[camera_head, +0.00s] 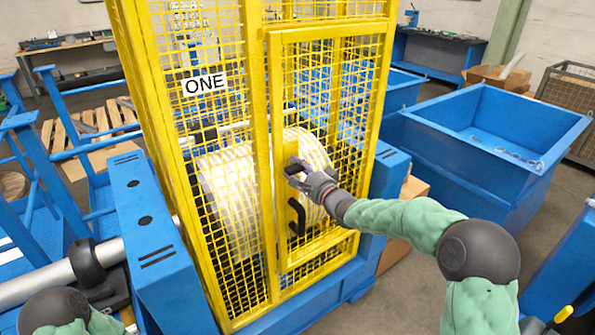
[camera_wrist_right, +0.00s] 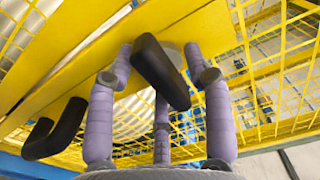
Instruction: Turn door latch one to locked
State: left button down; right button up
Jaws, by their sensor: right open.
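The yellow mesh door (camera_head: 328,130) of the cage marked ONE (camera_head: 205,84) looks shut. The door latch, a black bar on a round grey pivot (camera_wrist_right: 172,52), shows in the right wrist view (camera_wrist_right: 160,75), slanting across the door's edge. My right gripper (camera_head: 303,174) is at the latch, with its purple-grey fingers open on both sides of the bar. Whether they touch it I cannot tell. In the head view the gripper hides most of the latch. A black hooked pull handle (camera_head: 297,217) is below it on the door. My left gripper is out of view.
A white drum (camera_head: 232,185) is behind the mesh. A blue bin (camera_head: 490,135) stands to the right of the cage. Blue frames (camera_head: 50,185) and a blue beam (camera_head: 150,235) are on the left. Some bare floor shows at the lower right.

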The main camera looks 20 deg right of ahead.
grip_shut()
jog(key=shift+n, duration=0.3)
jog(key=n, duration=0.3)
jog(key=shift+d+n, duration=0.15)
jog(key=shift+n, duration=0.15)
jog(key=n+b, duration=0.1)
jog(key=n, duration=0.3)
jog(key=shift+n, duration=0.3)
jog(key=n+b, duration=0.2)
jog(key=n, duration=0.2)
jog(key=shift+d+n, duration=0.1)
jog(key=shift+n, duration=0.2)
jog(key=shift+w+r+n+b, duration=0.15)
jog(key=shift+n+b, duration=0.7)
jog(key=shift+n, duration=1.35)
